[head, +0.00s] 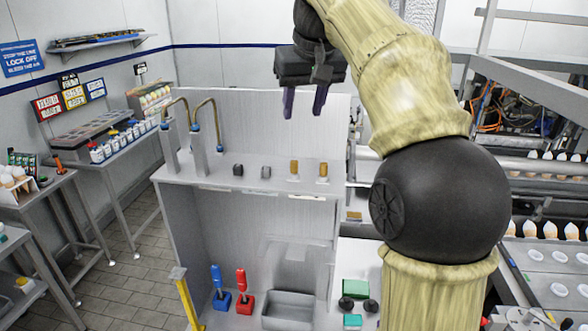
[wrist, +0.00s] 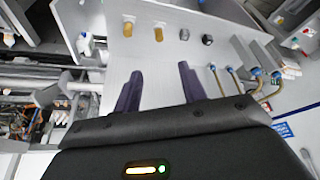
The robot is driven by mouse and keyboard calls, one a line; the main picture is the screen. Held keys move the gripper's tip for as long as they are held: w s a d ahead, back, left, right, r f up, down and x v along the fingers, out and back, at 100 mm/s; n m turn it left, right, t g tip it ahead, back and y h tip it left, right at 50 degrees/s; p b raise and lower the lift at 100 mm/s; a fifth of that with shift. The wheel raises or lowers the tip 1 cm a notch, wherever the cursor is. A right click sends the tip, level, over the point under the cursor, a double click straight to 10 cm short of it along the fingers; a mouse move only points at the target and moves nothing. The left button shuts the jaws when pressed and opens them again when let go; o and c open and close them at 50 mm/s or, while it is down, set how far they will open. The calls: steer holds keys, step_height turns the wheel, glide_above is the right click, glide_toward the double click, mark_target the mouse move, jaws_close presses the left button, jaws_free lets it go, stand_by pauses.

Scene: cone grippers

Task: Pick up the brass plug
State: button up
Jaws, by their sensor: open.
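Two small brass-coloured plugs, the left one (head: 294,168) and the right one (head: 323,170), stand upright on the grey shelf (head: 210,172). I cannot tell which is the brass plug meant. In the wrist view the same two show as one plug (wrist: 158,33) and another (wrist: 128,28), beyond my fingertips. A grey plug (head: 266,172) and a black plug (head: 238,170) stand to their left in the head view. My gripper (head: 304,106) is open and empty above the shelf, its purple fingers pointing down and apart from every plug. It also shows in the wrist view (wrist: 160,76).
Curved brass-coloured taps (head: 207,110) rise at the shelf's left end. An upright back panel (head: 240,115) stands behind the plugs. Below are a blue-handled tool (head: 218,285), a red-handled tool (head: 242,285) and a grey bin (head: 290,310). The shelf front beside the plugs is clear.

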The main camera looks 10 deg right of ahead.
glide_above(294, 162)
steer(key=s, duration=0.1)
steer(key=f, duration=0.9)
steer(key=shift+s+d, duration=0.15)
steer(key=shift+s, duration=0.05)
steer(key=shift+p, duration=0.3)
steer(key=shift+s+p+x, duration=0.2)
steer(key=shift+p+x, duration=0.3)
steer(key=shift+x, duration=0.8)
steer(key=shift+s+p+x, duration=0.2)
steer(key=shift+p+x, duration=0.25)
steer(key=shift+x, duration=0.9)
steer(key=shift+f, duration=0.1)
jaws_close()
